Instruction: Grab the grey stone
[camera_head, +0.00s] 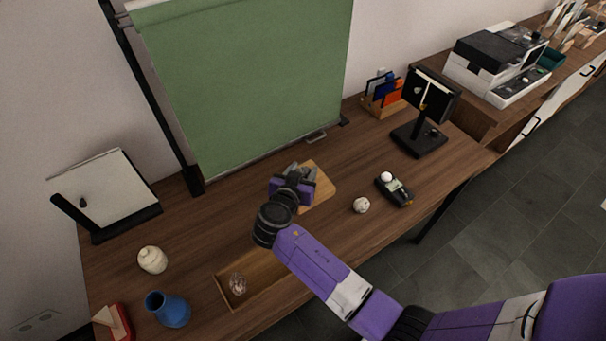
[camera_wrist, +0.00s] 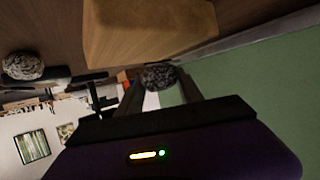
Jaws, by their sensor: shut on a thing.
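The grey stone (camera_wrist: 158,76) is dark and speckled, and sits between the two fingertips of my gripper (camera_wrist: 160,82) in the wrist view. The fingers are shut on it. In the head view my gripper (camera_head: 301,172) is over the far side of the pale wooden board (camera_head: 320,187); the stone is hidden there. The board also shows at the top of the wrist view (camera_wrist: 150,30), apart from the stone.
A whitish round stone (camera_head: 362,205) and a dark device (camera_head: 398,192) lie right of the board. A shallow tray (camera_head: 264,283) holds a brownish lump (camera_head: 237,284). A blue vase (camera_head: 170,309) and cream jar (camera_head: 152,260) stand left. A green screen (camera_head: 250,80) rises behind.

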